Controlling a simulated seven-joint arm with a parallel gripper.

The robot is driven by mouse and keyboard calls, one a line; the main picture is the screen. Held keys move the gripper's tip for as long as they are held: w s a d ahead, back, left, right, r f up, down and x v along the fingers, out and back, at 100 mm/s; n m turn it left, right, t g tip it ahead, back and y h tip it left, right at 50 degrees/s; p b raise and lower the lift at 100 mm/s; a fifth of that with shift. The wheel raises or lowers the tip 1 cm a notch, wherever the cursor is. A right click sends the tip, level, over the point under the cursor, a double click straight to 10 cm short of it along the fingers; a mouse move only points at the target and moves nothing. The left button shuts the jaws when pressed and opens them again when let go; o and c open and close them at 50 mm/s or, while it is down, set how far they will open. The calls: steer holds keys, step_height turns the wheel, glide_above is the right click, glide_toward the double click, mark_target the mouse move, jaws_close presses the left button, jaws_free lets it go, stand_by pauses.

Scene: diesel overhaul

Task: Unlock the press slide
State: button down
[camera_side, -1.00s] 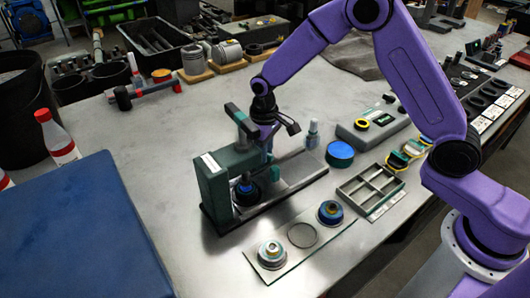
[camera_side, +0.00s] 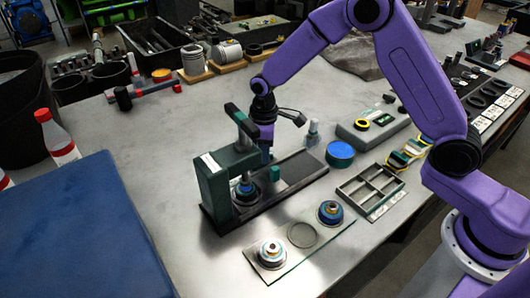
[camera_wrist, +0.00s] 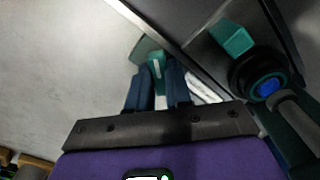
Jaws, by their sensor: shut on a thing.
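The green press (camera_side: 212,190) stands on a dark base with a long flat track (camera_side: 303,168) running to the right. A round part with a blue centre (camera_side: 246,187) sits under the press head; it also shows in the wrist view (camera_wrist: 268,87). A small teal block (camera_side: 275,173) stands on the track beside it. My gripper (camera_side: 266,157) is just behind the press, low over the far side of the track. In the wrist view its dark blue fingers are shut on a teal lever (camera_wrist: 156,68). The lever's lower end is hidden.
A plate (camera_side: 284,258) with round parts lies in front of the press. A grey divided tray (camera_side: 370,189) and a blue-topped round tin (camera_side: 340,154) stand to the right. A small bottle (camera_side: 313,133) stands behind the track. A blue box (camera_side: 75,230) fills the front left.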

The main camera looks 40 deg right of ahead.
steer(key=n, duration=0.3)
steer(key=shift+n, duration=0.9)
steer(key=n, duration=0.3)
steer(key=c, duration=1)
jaws_free()
steer(key=shift+c, duration=0.2)
steer(key=shift+r, duration=0.1)
